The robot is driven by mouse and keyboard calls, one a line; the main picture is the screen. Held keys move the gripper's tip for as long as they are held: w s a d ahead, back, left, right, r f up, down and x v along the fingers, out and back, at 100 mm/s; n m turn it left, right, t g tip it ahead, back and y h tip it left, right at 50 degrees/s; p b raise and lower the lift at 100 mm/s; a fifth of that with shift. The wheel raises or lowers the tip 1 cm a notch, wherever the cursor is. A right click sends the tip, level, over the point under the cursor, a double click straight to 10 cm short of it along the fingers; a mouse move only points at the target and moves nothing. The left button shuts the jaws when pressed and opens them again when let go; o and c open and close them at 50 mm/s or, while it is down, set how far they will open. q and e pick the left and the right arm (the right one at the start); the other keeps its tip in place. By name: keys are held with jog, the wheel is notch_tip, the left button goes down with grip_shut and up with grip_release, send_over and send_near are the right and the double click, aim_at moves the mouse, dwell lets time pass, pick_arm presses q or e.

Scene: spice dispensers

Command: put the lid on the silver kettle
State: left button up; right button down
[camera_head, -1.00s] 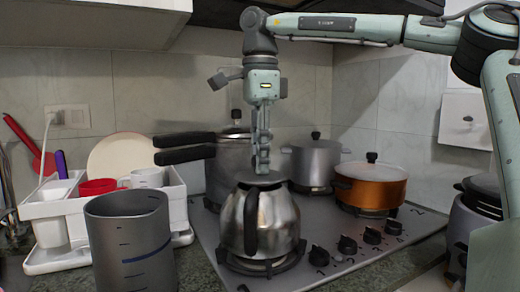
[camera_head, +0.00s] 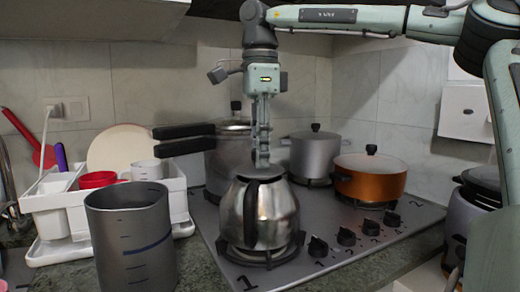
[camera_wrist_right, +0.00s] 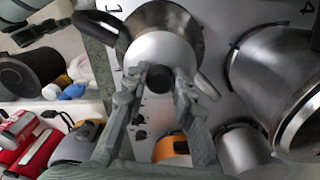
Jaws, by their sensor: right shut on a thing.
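The silver kettle (camera_head: 275,222) stands upright on the front-left burner, its dark handle facing me. The lid (camera_head: 259,172) is a grey disc at the kettle's top opening; it also shows in the wrist view (camera_wrist_right: 150,48), where it covers most of the opening. My right gripper (camera_head: 262,158) points straight down above the kettle and is shut on the lid's dark knob, seen between the fingers in the wrist view (camera_wrist_right: 160,78). I cannot tell whether the lid is fully seated on the rim. My left gripper is not in view.
A dark grey measuring cup (camera_head: 130,240) stands at front left, with a white dish rack (camera_head: 60,215) behind it. A pressure cooker (camera_head: 225,160) is close behind the kettle. A grey pot (camera_head: 315,155) and an orange pot (camera_head: 370,180) stand on the right burners.

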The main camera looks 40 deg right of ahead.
jog(key=shift+f, duration=0.15)
jog(key=shift+f, duration=0.3)
dwell(0.3)
jog(key=c, duration=0.7)
grip_release()
jog(key=shift+r, duration=3.5)
